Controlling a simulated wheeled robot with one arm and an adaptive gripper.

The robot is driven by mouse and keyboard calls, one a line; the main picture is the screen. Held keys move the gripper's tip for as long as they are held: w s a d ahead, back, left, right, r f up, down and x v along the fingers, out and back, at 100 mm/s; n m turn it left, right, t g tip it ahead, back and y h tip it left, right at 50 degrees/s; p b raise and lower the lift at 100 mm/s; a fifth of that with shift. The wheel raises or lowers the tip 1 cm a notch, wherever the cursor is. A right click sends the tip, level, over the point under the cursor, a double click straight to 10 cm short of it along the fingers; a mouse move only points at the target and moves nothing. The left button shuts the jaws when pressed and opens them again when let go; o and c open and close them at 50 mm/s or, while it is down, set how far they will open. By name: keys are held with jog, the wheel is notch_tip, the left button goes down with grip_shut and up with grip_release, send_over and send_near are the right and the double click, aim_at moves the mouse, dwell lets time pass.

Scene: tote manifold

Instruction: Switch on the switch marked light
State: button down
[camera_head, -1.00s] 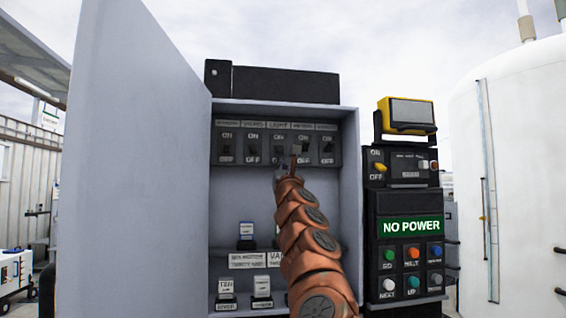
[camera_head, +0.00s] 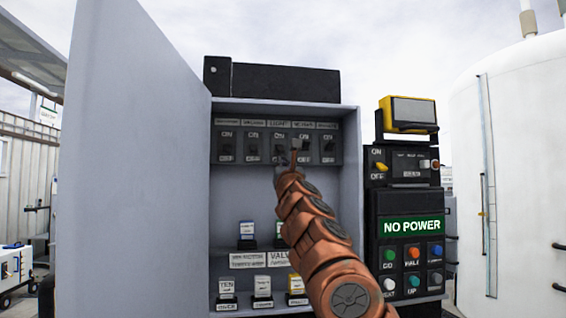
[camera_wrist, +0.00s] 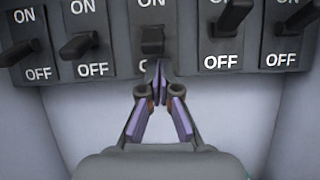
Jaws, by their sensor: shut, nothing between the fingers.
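The light switch (camera_head: 279,149) is the middle black lever in the row at the top of the open grey cabinet, under a label reading LIGHT. In the wrist view the middle lever (camera_wrist: 152,38) has ON printed above it, and its lower label is mostly hidden by my fingers. My gripper (camera_wrist: 160,68) is shut and empty, its fingertips just under this lever. I cannot tell whether they touch it. In the head view my gripper (camera_head: 284,163) is small and partly hidden by my copper arm. The lever's exact position is unclear.
Other switches (camera_wrist: 78,45) (camera_wrist: 230,20) stand close on both sides. The cabinet door (camera_head: 135,160) is open at the left. Labelled blocks (camera_head: 262,288) stand lower in the cabinet. A control box reading NO POWER (camera_head: 411,227) with coloured buttons stands at the right.

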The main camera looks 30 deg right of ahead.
jog(key=shift+s+a+r+p, duration=0.25)
jog(key=shift+s+a+p, duration=0.05)
jog(key=shift+p, duration=0.1)
jog(key=shift+s+a+r+n+y, duration=0.25)
jog(key=shift+s+r+n+y, duration=0.05)
jog(key=shift+s+r, duration=0.1)
dwell(0.9)
jog(key=shift+s+r+p, duration=0.1)
jog(key=shift+p, duration=0.25)
jog(key=shift+s+a+r+p, duration=0.1)
jog(key=shift+s+r+p, duration=0.15)
jog(key=shift+r, duration=0.2)
jog(key=shift+s+a+r+p, duration=0.1)
jog(key=shift+s+r+p, duration=0.05)
jog(key=shift+r+p, duration=0.2)
jog(key=shift+s+f+b, duration=0.15)
jog(key=shift+f+b, duration=0.35)
jog(key=shift+b, duration=0.15)
jog(key=b, duration=0.6)
send_near(281, 152)
jog(key=shift+g, duration=0.3)
jog(key=shift+s+a+r, duration=0.25)
jog(key=shift+s+r, duration=0.25)
jog(key=shift+s, duration=0.2)
jog(key=shift+s+a+r, duration=0.25)
jog(key=shift+s+r, duration=0.2)
jog(key=shift+s, duration=0.25)
jog(key=shift+s+a+r, duration=0.25)
jog(key=shift+s+r, duration=0.25)
jog(key=shift+s, duration=0.2)
